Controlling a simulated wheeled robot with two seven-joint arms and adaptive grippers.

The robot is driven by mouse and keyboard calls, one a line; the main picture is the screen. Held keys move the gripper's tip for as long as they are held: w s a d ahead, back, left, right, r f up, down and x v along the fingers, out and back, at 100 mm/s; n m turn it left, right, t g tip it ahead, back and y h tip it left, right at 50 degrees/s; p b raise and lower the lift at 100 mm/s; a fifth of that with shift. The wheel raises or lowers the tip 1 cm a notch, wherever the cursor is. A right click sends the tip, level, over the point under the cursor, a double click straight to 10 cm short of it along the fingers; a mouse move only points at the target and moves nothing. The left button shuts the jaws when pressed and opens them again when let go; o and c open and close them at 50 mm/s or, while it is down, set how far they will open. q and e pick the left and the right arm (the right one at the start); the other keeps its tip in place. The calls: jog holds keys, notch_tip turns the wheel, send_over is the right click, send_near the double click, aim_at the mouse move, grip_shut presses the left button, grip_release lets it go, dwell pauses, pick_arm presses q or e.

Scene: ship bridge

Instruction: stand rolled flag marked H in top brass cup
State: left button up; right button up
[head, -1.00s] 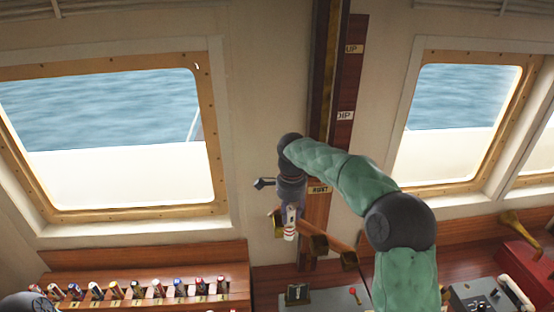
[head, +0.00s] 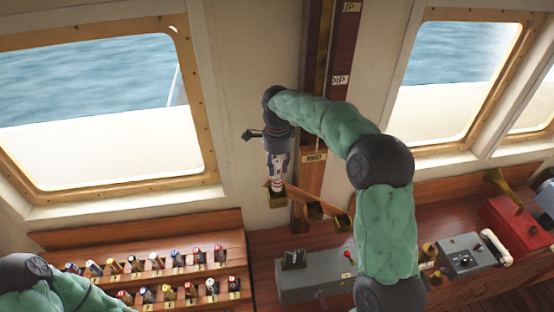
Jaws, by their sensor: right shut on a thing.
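My right gripper (head: 277,160) points down in front of the wooden mast board and is shut on a rolled flag. The flag (head: 277,183) is white with red, roughly upright, and its mark cannot be read. Its lower end is at the mouth of the leftmost brass cup (head: 277,201); I cannot tell how deep it sits. Two more brass cups, one in the middle (head: 313,211) and one at the right (head: 343,221), sit along the slanted wooden bar. My left arm shows at the lower left; its gripper is out of view.
A stepped wooden rack (head: 200,253) holds several rolled flags at the lower left. A grey box (head: 310,281) with a red-knobbed lever stands below the cups. A grey console with a white handset (head: 497,247) and a red box (head: 515,227) are at the right.

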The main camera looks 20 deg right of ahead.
aim_at(277, 177)
notch_tip(277, 177, down, 2)
jog(key=shift+s+f+b, duration=0.1)
jog(key=shift+s+b, duration=0.05)
jog(key=shift+b, duration=0.65)
jog(key=shift+f+b, duration=1.1)
jog(key=shift+f, duration=0.65)
jog(key=o, duration=1.3)
jog(key=shift+c, duration=0.2)
jog(key=shift+r, duration=0.1)
notch_tip(277, 177, up, 12)
jog(key=shift+f, duration=0.1)
